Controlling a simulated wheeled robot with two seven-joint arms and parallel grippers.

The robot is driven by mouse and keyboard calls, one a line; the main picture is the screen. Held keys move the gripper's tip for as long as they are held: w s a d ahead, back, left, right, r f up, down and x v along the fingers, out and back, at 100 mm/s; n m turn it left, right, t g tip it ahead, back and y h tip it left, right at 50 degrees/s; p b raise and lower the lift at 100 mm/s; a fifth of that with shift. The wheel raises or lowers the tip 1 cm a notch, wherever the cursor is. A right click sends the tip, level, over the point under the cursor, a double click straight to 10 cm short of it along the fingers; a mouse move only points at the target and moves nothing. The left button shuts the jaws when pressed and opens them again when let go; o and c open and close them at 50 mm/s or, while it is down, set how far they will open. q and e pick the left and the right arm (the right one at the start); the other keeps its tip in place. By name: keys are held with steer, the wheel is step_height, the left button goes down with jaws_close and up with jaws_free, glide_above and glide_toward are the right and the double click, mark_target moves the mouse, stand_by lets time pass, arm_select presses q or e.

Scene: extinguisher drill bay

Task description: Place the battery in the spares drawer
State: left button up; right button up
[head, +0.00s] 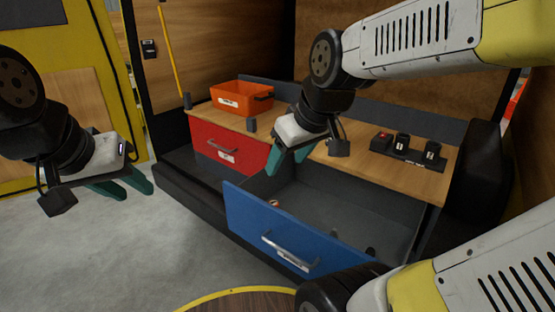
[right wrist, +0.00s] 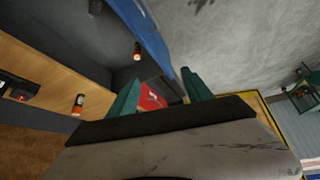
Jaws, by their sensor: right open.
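A small battery with an orange band (right wrist: 136,50) lies in the open blue drawer (head: 256,228); it also shows near the drawer's left end in the head view (head: 275,204). A similar banded piece (right wrist: 78,104) stands on the bench, probably the dark cylinder in the head view (head: 252,125). My right gripper (head: 285,160) is open and empty above the back left of the blue drawer; its fingers show apart in the right wrist view (right wrist: 160,88). My left gripper (head: 135,190) appears open and empty, left of the bench. Drawer labels are unreadable.
A shut red drawer (head: 220,147) is left of the blue one. An orange bin (head: 240,98) and a black holder with dark units (head: 405,150) stand on the wooden bench (head: 345,160). Floor at left is clear.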

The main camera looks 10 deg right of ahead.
steer(key=s+m, duration=0.2)
steer(key=s, duration=0.1)
steer(key=s+a+r+m, duration=0.1)
steer(key=shift+s+r+m+t, duration=0.1)
steer(key=shift+s+m+t, duration=0.2)
steer(key=shift+s+m, duration=0.1)
steer(key=shift+w, duration=0.1)
stand_by(0.6)
